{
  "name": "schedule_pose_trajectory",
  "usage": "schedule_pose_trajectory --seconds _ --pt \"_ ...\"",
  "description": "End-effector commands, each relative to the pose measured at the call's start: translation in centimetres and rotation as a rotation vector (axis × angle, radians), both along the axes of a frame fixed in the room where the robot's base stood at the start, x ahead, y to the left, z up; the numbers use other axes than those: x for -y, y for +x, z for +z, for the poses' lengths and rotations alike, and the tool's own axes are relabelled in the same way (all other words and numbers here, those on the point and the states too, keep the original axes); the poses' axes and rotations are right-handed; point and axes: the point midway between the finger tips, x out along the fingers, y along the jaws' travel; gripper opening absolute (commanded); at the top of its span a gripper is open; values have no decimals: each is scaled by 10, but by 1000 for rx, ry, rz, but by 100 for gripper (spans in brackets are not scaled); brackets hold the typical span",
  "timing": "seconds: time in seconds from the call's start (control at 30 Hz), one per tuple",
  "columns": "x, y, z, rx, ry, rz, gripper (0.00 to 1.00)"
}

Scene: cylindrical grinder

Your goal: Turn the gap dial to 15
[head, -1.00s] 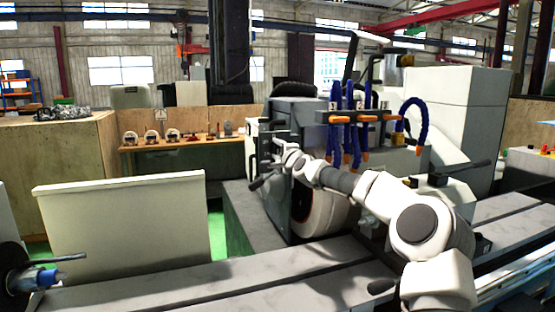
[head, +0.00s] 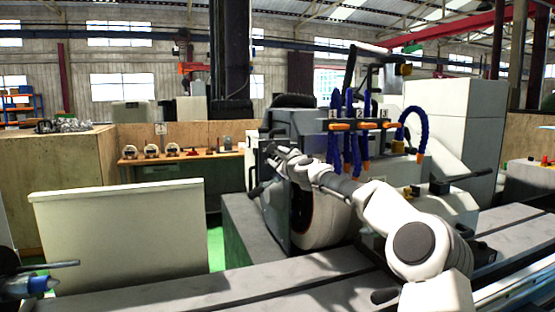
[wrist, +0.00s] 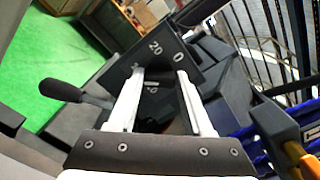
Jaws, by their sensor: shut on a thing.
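The gap dial (wrist: 158,98) is a dark part on the grinder, between my fingers in the wrist view and largely hidden by them. Its dark plate (wrist: 190,73) carries white numerals; a 20 and a 0 are readable beyond the fingertips. Smaller marks between the fingers are partly covered, so I cannot tell the dial's setting. My gripper (wrist: 160,76) is shut on the dial, one pale finger on each side. In the head view my gripper (head: 275,156) is at the left front of the grey grinder housing (head: 290,125); the dial is too small to make out there.
A black-handled lever (wrist: 72,93) sticks out left of my fingers. Blue hoses (head: 347,150) with orange nozzles hang right of my gripper; they also show in the wrist view (wrist: 268,150). The grinding wheel (head: 318,222) is below my arm. Green floor (wrist: 65,45) lies beyond.

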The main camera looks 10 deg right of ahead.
Motion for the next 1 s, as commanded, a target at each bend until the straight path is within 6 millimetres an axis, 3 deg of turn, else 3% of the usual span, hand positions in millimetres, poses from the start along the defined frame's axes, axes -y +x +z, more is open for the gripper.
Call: schedule_pose_trajectory --seconds 0.57,0.6,0.73,1.0 --pt "1 0 0 -6 28 -1 0" --pt "1 0 0 -6 28 -1 57" --pt "0 0 0 -6 28 -1 80" --pt "0 0 0 -5 27 0 80"
